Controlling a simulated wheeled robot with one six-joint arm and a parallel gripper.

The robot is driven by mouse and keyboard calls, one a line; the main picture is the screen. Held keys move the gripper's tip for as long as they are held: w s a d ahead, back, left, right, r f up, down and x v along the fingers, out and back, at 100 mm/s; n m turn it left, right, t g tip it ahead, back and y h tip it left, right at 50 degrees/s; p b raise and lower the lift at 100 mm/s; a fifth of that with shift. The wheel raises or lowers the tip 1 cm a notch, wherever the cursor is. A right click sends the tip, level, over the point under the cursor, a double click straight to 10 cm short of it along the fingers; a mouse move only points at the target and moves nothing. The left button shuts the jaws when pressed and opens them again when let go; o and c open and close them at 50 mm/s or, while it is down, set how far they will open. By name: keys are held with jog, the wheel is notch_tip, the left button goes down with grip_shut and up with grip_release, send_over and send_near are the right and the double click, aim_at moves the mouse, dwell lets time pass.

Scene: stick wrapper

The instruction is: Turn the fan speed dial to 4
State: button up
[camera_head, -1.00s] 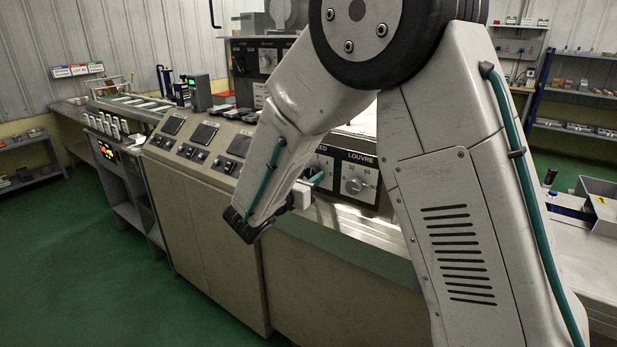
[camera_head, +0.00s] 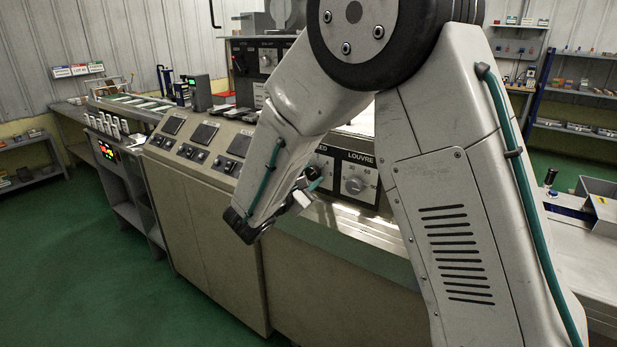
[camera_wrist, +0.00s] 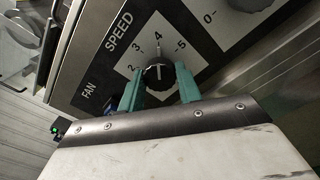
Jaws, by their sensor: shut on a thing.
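The fan speed dial (camera_wrist: 158,74) is a dark round knob on a plate labelled FAN SPEED, with numbers around it. Its white pointer line looks lined up with the 4 mark, at the top in the wrist view. My gripper (camera_wrist: 159,88) has its two teal fingers on either side of the knob, shut on it. The lower part of the knob is hidden between the fingers. In the head view my gripper (camera_head: 314,184) is at the panel front, and the fan speed dial is hidden behind it and the arm.
The louvre dial (camera_head: 355,186) sits just right of the gripper on the same panel. Part of another numbered plate (camera_wrist: 225,18) shows at the top right of the wrist view. A sloped console (camera_head: 200,140) with several switches stands to the left. The green floor (camera_head: 90,250) is clear.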

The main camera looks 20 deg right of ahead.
dwell(0.4)
jog(key=o, duration=1)
jog(key=v, duration=0.8)
